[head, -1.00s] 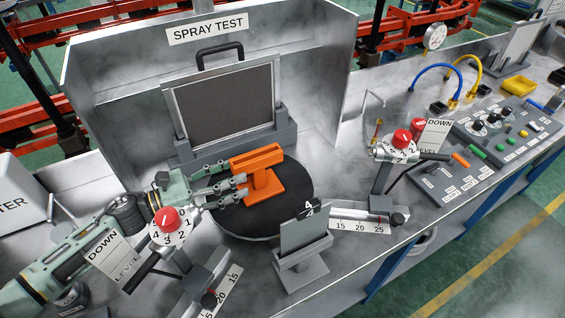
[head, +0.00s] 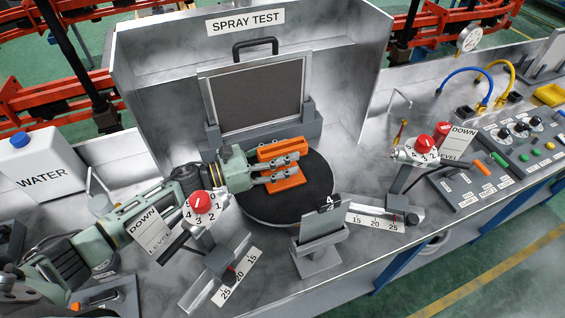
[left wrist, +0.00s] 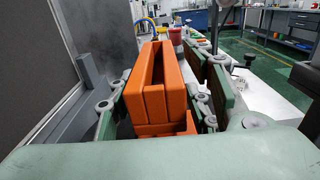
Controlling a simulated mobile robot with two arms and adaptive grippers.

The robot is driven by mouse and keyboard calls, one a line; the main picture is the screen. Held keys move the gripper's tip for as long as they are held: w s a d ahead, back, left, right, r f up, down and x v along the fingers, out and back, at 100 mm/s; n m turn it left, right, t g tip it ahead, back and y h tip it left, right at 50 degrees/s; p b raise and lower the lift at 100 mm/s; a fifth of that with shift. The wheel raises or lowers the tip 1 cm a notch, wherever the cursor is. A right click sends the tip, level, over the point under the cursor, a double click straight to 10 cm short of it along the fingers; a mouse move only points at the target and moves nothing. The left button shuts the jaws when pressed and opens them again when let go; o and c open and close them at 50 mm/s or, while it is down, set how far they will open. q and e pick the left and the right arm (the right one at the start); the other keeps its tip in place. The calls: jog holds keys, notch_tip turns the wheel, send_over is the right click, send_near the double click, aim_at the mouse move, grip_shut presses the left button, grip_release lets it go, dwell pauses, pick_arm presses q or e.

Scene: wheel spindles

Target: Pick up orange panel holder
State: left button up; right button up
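The orange panel holder (head: 284,148) stands on the round black turntable (head: 258,212), in front of the grey framed panel. My left gripper (head: 298,166) reaches in from the left at the holder, its fingers partly covering the upright. In the left wrist view, the holder (left wrist: 152,95) stands between the two fingers, with its slotted top facing the camera. The fingers are spread on either side of it. They look open, with narrow gaps; contact low down is hidden. My right gripper is not in view.
The spray test booth (head: 150,90) and its framed panel (head: 258,97) stand behind. A grey stand marked 4 (head: 318,240) is in front of the turntable. Red-knobbed level fixtures stand left (head: 199,204) and right (head: 425,142). A water container (head: 38,165) is at far left.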

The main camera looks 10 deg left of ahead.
pick_arm(q)
grip_shut()
jog(key=shift+r, duration=0.2)
dwell(0.3)
